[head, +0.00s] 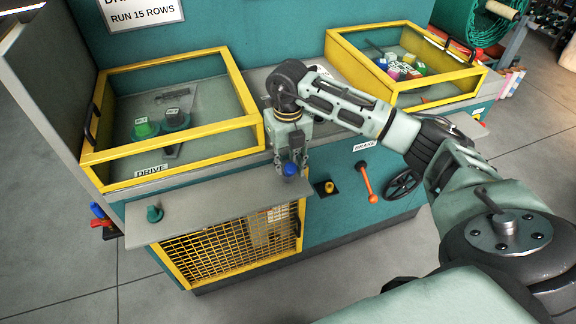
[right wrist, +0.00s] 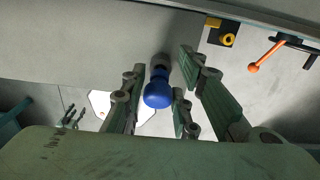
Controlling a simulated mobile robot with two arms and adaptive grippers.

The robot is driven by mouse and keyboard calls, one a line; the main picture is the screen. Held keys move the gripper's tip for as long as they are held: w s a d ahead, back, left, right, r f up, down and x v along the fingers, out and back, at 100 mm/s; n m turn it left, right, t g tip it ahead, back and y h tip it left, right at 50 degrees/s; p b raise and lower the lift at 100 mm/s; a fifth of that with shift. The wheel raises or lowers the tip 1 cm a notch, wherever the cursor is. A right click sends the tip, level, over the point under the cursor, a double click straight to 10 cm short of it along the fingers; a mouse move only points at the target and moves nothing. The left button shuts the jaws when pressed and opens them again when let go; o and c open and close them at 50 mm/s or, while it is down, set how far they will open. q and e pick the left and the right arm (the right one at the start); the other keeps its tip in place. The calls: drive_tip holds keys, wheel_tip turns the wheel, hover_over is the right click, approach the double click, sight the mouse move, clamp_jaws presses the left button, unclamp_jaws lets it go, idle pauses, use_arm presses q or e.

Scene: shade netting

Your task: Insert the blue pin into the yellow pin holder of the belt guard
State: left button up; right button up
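The blue pin (head: 290,169) has a round blue head and shows below my right gripper, by the right end of the grey shelf. In the right wrist view the blue pin (right wrist: 157,92) points away from the camera, its grey shank partly visible. My right gripper (head: 291,160) is around it; in the right wrist view the right gripper (right wrist: 161,70) has fingers apart, with gaps beside the pin. Whether the pin touches the shelf is unclear. The yellow pin holder (head: 329,187) is on the teal front, right of the pin; it also shows in the right wrist view (right wrist: 228,39). My left gripper is not in view.
The grey shelf (head: 205,198) juts out above the yellow mesh guard (head: 225,248). An orange lever (head: 368,184) and black handwheel (head: 403,184) are right of the holder. Yellow-framed bins (head: 245,115) stand behind.

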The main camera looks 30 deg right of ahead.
clamp_jaws()
drive_tip(key=shift+r+p, duration=0.5)
drive_tip(key=shift+r, duration=0.3)
idle(0.3)
drive_tip(key=shift+r+p, duration=1.25)
drive_tip(key=shift+r, duration=0.6)
drive_tip(key=shift+r, duration=0.15)
drive_tip(key=shift+r+p, duration=1.25)
drive_tip(key=shift+r, duration=0.6)
